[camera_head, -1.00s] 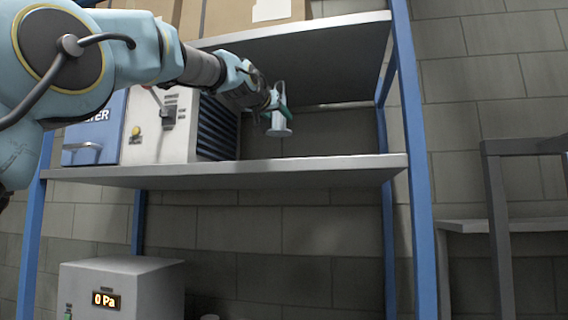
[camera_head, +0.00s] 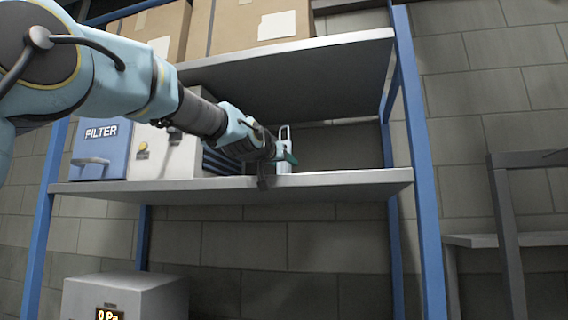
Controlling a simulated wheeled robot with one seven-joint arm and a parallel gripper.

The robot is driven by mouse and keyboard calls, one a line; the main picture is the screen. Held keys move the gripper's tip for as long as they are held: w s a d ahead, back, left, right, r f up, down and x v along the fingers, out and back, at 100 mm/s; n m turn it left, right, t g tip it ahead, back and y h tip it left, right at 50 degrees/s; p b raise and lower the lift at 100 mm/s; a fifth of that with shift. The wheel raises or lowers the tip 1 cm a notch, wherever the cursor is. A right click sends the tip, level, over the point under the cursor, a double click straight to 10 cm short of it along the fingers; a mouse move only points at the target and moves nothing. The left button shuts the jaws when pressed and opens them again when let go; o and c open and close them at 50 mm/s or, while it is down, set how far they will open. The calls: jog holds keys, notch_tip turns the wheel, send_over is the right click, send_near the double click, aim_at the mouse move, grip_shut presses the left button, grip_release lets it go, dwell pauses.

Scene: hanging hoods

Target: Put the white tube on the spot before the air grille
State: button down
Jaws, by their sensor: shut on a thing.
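The white tube (camera_head: 284,166) is upright over the middle shelf, to the right of the air grille (camera_head: 217,162). My gripper (camera_head: 282,155) is shut on the tube from the left side. The tube's lower end is at the level of the shelf's front edge; I cannot tell whether it touches the shelf. The grille is a dark slatted face on the right side of a white unit (camera_head: 150,158), partly hidden by my arm. The spot before the grille is not visible from this low angle.
The middle shelf (camera_head: 345,181) is clear to the right of the tube. A blue FILTER box (camera_head: 98,155) stands left of the white unit. The upper shelf (camera_head: 330,50) with cardboard boxes (camera_head: 262,25) hangs above. A blue post (camera_head: 420,160) bounds the right.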

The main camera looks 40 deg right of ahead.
jog(key=c, duration=0.8)
grip_release()
jog(key=shift+f, duration=0.2)
jog(key=o, duration=0.4)
jog(key=shift+o, duration=0.2)
jog(key=shift+r, duration=0.1)
jog(key=shift+r, duration=0.1)
jog(key=shift+a, duration=0.3)
jog(key=b+v, duration=0.9)
jog(key=v, duration=0.2)
jog(key=shift+s+a, duration=0.15)
jog(key=shift+s, duration=0.1)
